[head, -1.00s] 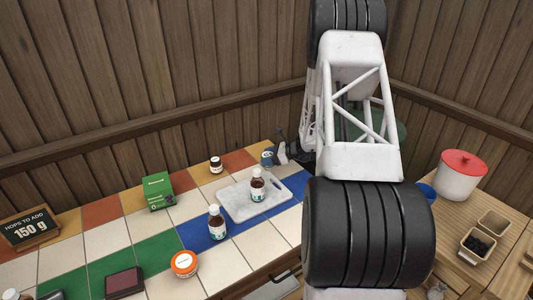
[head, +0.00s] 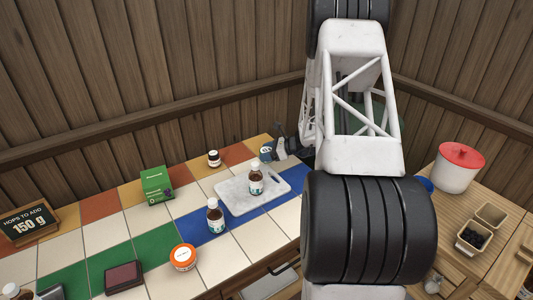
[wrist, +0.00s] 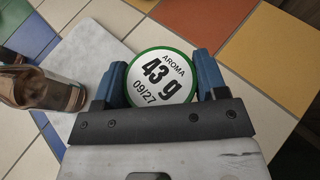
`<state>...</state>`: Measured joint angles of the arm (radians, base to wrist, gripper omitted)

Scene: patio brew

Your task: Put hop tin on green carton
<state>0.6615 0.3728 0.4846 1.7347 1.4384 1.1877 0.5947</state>
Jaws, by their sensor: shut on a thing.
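In the head view my gripper (head: 272,151) and the small tin (head: 266,153) show at the back right of the tiled counter, behind the marble board. I cannot tell if the tin is clear of the counter. The green carton (head: 157,186) stands upright on the tiles, to the left of my gripper.
A small dark jar (head: 213,158) stands between carton and gripper. A brown bottle (head: 256,180) stands on the marble board (head: 232,200), another bottle (head: 215,217) in front. An orange-rimmed tub (head: 183,257), dark red box (head: 124,277) and sign (head: 27,224) are farther off.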

